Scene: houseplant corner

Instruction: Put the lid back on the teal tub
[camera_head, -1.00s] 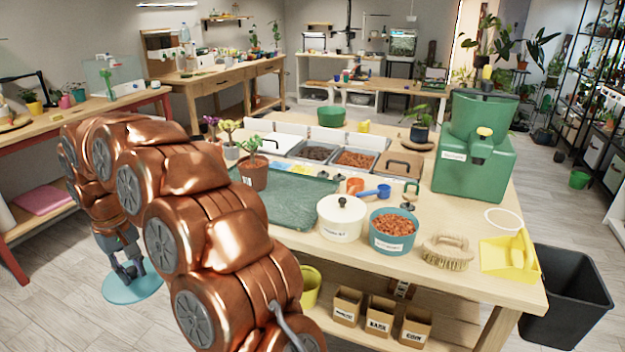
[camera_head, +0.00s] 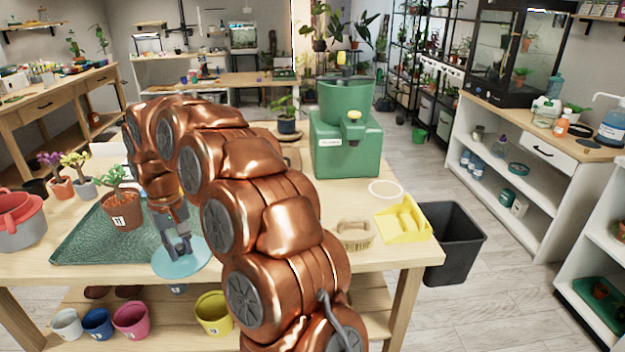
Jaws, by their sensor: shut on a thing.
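My gripper (camera_head: 179,243) points down at the centre-left and is shut on the teal lid (camera_head: 181,262), a flat round disc. The lid is held by its middle and shows in front of the green mat, near the table's front edge. Its height above the table is hard to tell. The teal tub is not visible now. In the earlier view it stood open and full of brown chips, left of the brush, a spot my arm now covers.
A brush (camera_head: 355,234), a yellow dustpan (camera_head: 403,222) and a white ring (camera_head: 385,191) lie at the table's right end, near the green machine (camera_head: 345,145). A potted plant (camera_head: 122,210) stands on the mat (camera_head: 85,240), close left of my gripper. A black bin (camera_head: 452,240) stands on the floor.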

